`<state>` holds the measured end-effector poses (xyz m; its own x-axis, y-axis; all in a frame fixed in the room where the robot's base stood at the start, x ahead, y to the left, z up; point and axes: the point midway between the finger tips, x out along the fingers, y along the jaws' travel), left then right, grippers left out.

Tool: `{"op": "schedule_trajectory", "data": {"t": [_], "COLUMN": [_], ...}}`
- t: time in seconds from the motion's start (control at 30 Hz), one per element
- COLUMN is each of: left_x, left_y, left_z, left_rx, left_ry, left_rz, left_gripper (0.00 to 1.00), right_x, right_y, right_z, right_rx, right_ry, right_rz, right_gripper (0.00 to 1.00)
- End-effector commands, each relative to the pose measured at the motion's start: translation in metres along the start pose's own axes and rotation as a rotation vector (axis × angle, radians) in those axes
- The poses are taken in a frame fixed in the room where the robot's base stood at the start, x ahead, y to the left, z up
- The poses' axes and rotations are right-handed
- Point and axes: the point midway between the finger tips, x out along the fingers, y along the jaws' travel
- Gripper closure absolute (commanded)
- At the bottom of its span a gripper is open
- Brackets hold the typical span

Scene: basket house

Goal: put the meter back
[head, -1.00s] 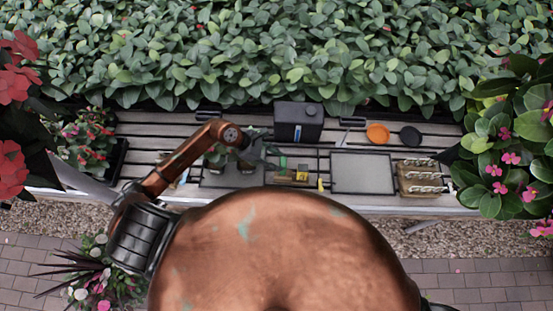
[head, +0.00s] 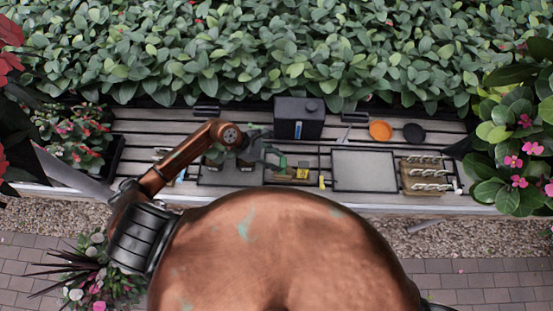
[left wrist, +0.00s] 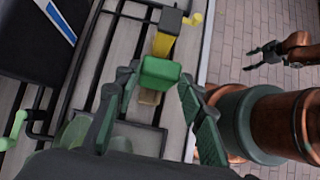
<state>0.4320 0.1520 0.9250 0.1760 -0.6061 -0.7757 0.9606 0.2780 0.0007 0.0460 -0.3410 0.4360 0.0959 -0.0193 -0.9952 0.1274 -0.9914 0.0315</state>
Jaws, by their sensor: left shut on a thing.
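In the left wrist view, my left gripper (left wrist: 158,80) is shut on a small green block (left wrist: 161,71), which seems to be the meter. A yellow piece (left wrist: 163,45) with a dark grey end (left wrist: 171,20) lies just beyond it, and a tan piece shows below; I cannot tell if they are joined to the block. In the head view my left gripper (head: 270,153) is over the bench, at the left edge of a small framed tray (head: 310,183) with brown and yellow items. My right gripper (left wrist: 263,58) shows open and empty in the left wrist view, over the paving.
A black box (head: 299,118) with a blue-white stripe stands behind the tray. An orange disc (head: 380,131) and a black disc (head: 413,133) lie to the right. A flat grey tray (head: 364,171) and a wooden rack (head: 426,176) line the front. Foliage borders the slatted bench (head: 160,128).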

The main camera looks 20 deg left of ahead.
Motion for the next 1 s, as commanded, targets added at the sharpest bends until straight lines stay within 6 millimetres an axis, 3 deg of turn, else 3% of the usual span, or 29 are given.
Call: {"op": "schedule_trajectory", "data": {"t": [0.47, 0.5, 0.8, 1.0], "left_x": [0.0022, 0.0022, 0.0024, 0.0025], "left_y": [0.0003, 0.0003, 0.0003, 0.0001], "left_z": [-0.0013, -0.0014, -0.0015, -0.0019], "left_rx": [0.0, 0.0, 0.0, 0.0], "left_ry": [-0.001, -0.001, -0.001, -0.001], "left_rz": [0.001, 0.001, 0.001, 0.0], "left_gripper": [1.0, 0.63, 0.43, 0.43], "right_x": [0.0031, 0.0031, 0.0032, 0.0033], "right_y": [-0.0002, -0.0002, -0.0004, -0.0011], "right_z": [0.0005, 0.0005, 0.0005, 0.0002], "right_rx": [0.0, 0.0, 0.0, 0.001], "right_ry": [0.0, 0.0, 0.0, 0.0], "right_rz": [0.0, 0.0, 0.0, -0.001], "right_gripper": [0.43, 0.43, 0.43, 0.43]}}
